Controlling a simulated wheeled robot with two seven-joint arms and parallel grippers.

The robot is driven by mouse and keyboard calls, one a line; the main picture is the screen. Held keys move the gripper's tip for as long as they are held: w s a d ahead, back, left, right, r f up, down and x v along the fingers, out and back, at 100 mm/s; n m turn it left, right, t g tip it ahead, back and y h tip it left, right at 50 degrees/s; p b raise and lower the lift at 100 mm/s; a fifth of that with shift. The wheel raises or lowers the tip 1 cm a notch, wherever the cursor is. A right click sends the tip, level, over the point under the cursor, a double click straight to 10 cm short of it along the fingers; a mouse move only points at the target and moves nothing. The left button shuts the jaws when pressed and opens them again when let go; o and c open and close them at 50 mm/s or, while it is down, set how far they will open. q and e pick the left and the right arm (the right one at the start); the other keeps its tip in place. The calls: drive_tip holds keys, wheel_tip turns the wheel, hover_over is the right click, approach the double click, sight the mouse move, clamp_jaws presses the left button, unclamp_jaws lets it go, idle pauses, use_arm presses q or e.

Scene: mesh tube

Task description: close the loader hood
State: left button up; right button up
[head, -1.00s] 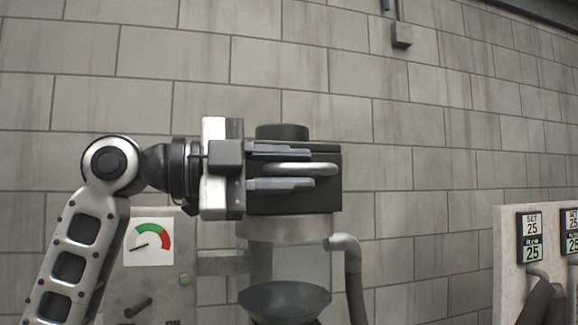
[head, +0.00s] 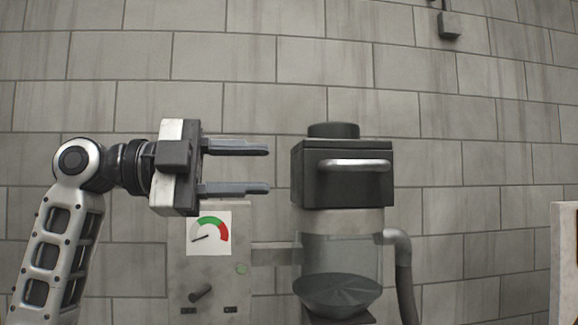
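The loader hood (head: 342,188) is a dark box with a round cap on top, in the middle right of the head view. It sits level on a clear cylinder (head: 340,255), with no gap visible between them. A pale bar handle (head: 354,165) runs across its front. My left gripper (head: 268,169) is to the left of the hood, fingers pointing right and spread apart with nothing between them. Its fingertips are short of the hood and handle in the picture. My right gripper is not in view.
A grey control panel (head: 212,285) with a red and green gauge (head: 209,233) stands left of the cylinder, below my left gripper. A grey pipe (head: 399,262) bends down at the cylinder's right. A pale panel (head: 566,262) is at the right edge. A block wall is behind.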

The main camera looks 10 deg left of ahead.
use_arm(q)
drive_tip(key=v, duration=0.3)
drive_tip(key=shift+a, duration=0.25)
drive_tip(key=shift+r, duration=0.1)
